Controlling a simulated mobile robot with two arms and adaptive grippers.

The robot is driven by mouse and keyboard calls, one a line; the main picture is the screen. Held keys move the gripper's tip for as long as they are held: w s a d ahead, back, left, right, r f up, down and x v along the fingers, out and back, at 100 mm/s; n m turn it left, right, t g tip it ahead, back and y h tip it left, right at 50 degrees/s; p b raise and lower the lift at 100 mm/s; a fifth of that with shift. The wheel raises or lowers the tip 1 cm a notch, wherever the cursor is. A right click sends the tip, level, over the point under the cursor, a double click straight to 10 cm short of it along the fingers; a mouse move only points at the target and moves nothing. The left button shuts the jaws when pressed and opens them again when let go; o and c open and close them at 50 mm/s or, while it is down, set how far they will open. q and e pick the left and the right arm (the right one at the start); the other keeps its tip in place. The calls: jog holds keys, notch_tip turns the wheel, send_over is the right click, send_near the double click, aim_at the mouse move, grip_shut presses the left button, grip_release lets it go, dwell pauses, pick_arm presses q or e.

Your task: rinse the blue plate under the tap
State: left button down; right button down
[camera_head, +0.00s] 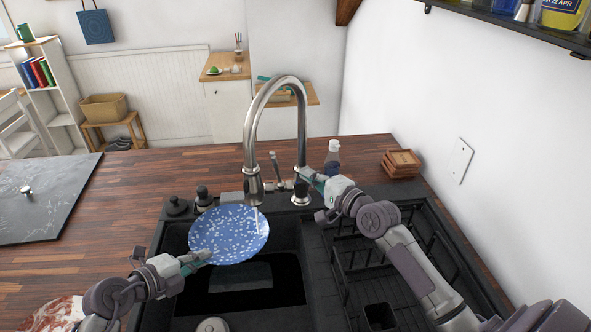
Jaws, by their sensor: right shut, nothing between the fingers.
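The blue plate (228,232) has many white specks and is held tilted over the black sink basin (285,290), below the tap (250,130). A short pale streak under the spout, over the plate's right part, looks like water. My left gripper (198,259) is shut on the plate's lower left edge.
A black drying rack (370,262) lies right of the basin, under my right arm. A spray bottle (333,152) and stacked wooden coasters (401,161) stand behind the sink. A dark stone slab (55,195) lies left. The wooden counter (125,215) between is clear.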

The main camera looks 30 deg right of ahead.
aim_at(276, 168)
jog(key=w+a+f+m+h, duration=0.1)
jog(key=a+m, duration=0.3)
jog(key=m, duration=1.4)
jog(key=w+a+f+m, duration=0.1)
jog(key=a+m, duration=0.3)
jog(key=m, duration=1.4)
jog(key=shift+n+g, duration=0.3)
jog(key=shift+g, duration=0.1)
jog(key=w, duration=0.3)
jog(key=w+d, duration=0.1)
jog(key=w, duration=0.2)
jog(key=w+d, duration=0.1)
jog(key=w, duration=0.2)
jog(key=shift+f, duration=0.3)
jog(key=shift+s+d+r, duration=0.15)
jog(key=shift+d, duration=0.25)
